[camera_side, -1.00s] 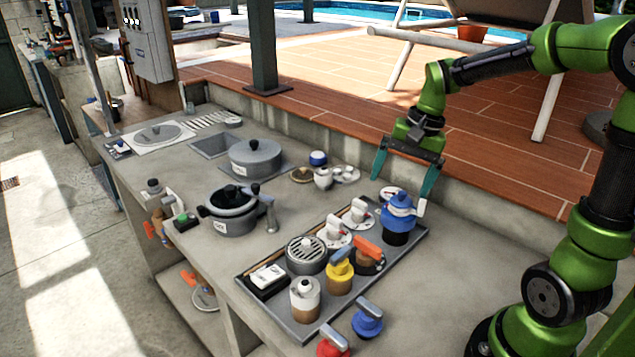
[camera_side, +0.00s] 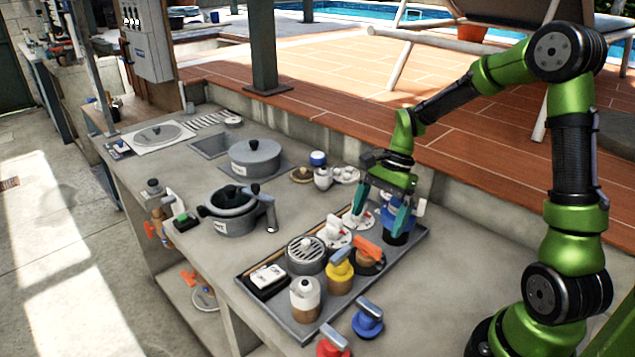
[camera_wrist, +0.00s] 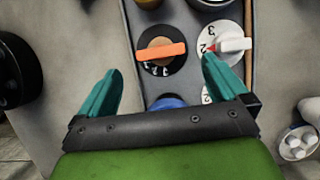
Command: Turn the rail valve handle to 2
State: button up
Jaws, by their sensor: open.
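I cannot tell for sure which fitting is the rail valve. An orange bar handle (camera_side: 369,246) on a round black dial sits on the grey tray (camera_side: 413,246); in the wrist view the orange handle (camera_wrist: 160,52) lies nearly level, with small white marks below it. A white knob with a red tip (camera_wrist: 228,45) stands on a white dial numbered 2 and 3. A blue-capped dark fitting (camera_side: 397,238) is partly hidden by my gripper. My gripper (camera_side: 380,214) is open, pointing down over the tray's far end. In the wrist view its fingers (camera_wrist: 160,70) are apart, with nothing held.
The tray also holds a second white knob (camera_side: 336,230), a yellow valve (camera_side: 340,277), a round grille (camera_side: 306,254) and a white-topped jar (camera_side: 305,299). Red (camera_side: 332,343) and blue (camera_side: 367,320) handles stand in front. Pots (camera_side: 256,157) are left. The counter right of the tray is clear.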

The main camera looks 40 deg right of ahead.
aim_at(368, 244)
jog(key=x, duration=0.6)
jog(key=shift+c, duration=0.5)
jog(key=c, duration=0.9)
